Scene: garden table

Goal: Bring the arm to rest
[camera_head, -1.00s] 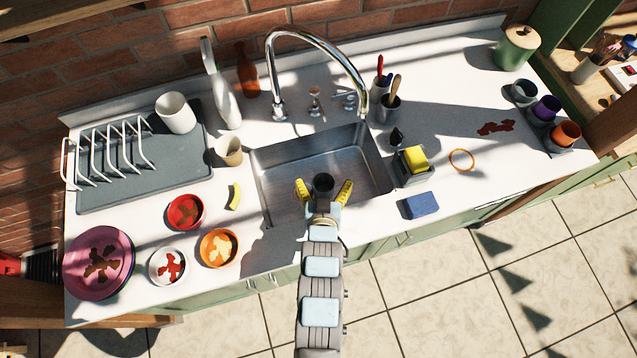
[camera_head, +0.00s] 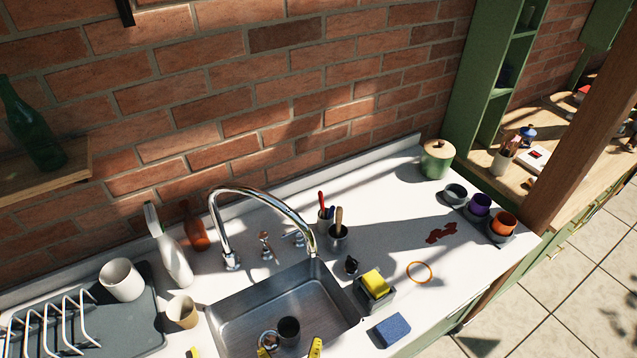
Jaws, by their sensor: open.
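My gripper (camera_head: 291,349) shows only by its two yellow fingertips at the bottom edge of the view, over the sink (camera_head: 237,314). The fingers are spread apart and open. A small dark cup (camera_head: 289,330) stands in the sink just beyond and between the fingertips. I cannot tell whether they touch it. The rest of my arm is out of view below.
The chrome faucet (camera_head: 262,197) arches over the sink. A dish rack (camera_head: 52,322) and beige cup (camera_head: 182,311) stand left.

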